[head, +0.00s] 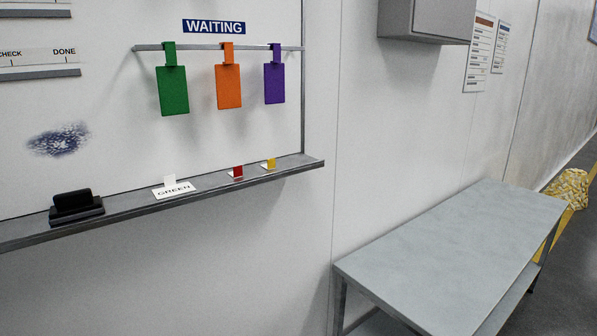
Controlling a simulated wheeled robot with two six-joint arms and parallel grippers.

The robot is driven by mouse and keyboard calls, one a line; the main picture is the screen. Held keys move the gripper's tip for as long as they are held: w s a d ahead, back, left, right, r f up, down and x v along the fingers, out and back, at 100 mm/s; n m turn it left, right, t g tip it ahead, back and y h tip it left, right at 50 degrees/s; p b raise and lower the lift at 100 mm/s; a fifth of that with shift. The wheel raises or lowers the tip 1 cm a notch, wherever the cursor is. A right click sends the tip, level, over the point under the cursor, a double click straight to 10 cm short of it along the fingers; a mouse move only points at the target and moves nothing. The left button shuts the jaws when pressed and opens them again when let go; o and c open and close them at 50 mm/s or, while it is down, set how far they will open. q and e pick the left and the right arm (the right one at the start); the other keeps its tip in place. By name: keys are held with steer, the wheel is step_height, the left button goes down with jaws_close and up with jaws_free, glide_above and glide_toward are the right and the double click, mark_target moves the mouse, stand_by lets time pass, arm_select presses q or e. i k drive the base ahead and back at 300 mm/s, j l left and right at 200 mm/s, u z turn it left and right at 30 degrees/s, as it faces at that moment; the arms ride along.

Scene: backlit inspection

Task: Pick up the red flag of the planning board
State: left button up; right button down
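A small red flag (237,172) stands on the grey ledge (217,183) along the bottom of the white planning board (110,120). It has a pale foot at its base. A similar small yellow flag (269,163) stands just to its right. A white flag-like piece (170,180) stands to its left, by a white card (175,190) reading "GREEN". Neither of my grippers is in view.
Green (173,91), orange (229,87) and purple (275,84) tags hang from a rail under a "WAITING" label (214,26). A black eraser-like block (74,206) sits at the ledge's left. A bare grey table (455,255) stands at right, below a grey wall box (428,18).

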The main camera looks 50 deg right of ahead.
mark_target(237, 173)
steer(key=z, duration=1.2)
